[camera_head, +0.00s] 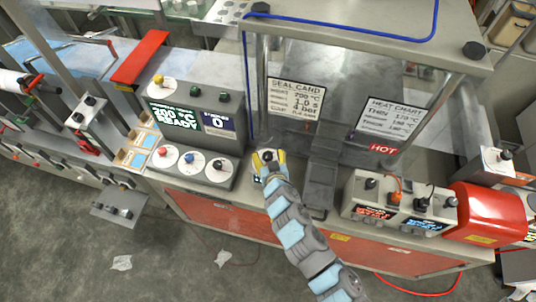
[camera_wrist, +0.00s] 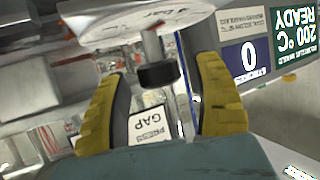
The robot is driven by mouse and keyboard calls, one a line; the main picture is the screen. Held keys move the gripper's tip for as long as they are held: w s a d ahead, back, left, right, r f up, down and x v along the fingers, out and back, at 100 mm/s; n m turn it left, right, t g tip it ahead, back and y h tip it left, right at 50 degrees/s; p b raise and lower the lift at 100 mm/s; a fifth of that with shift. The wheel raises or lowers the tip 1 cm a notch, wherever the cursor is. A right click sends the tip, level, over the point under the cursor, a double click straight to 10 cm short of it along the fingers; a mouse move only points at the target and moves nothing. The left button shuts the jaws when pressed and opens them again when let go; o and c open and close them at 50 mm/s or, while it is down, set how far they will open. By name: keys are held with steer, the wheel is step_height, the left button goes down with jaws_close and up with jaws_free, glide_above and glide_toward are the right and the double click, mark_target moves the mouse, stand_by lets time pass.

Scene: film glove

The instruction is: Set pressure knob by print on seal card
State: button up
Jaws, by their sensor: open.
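The seal card (camera_head: 296,98) stands at the back of the press and seems to read 200 °C, 1.0 s and 4 bar, with a blurred last line. My gripper (camera_head: 268,157) is at the front edge of the press, right of the control box. In the wrist view, my gripper (camera_wrist: 162,95) is open, its yellow fingers on either side of a black knob (camera_wrist: 158,75). Gaps show between knob and fingers. The knob's stem meets a white round dial (camera_wrist: 135,22) with partly visible print, perhaps "4 bar". The dial's pointer setting cannot be read.
The control box (camera_head: 190,80) has displays showing 200 °C READY and 0, with several knobs. A "PRESS GAP" label (camera_wrist: 152,127) lies beyond the fingers.

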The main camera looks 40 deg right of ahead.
steer(key=shift+w, duration=0.1)
steer(key=shift+f, duration=0.1)
steer(key=c, duration=1.2)
steer(key=n+y+p, duration=0.1)
steer(key=p, duration=0.1)
steer(key=shift+t+p, duration=0.3)
steer(key=shift+p, duration=0.1)
steer(key=shift+f+n+t+y+p, duration=0.15)
steer(key=shift+n+t+y+p, duration=0.15)
steer(key=shift+n+y+p, duration=0.6)
steer(key=shift+r+p, duration=0.2)
steer(key=shift+p, duration=0.3)
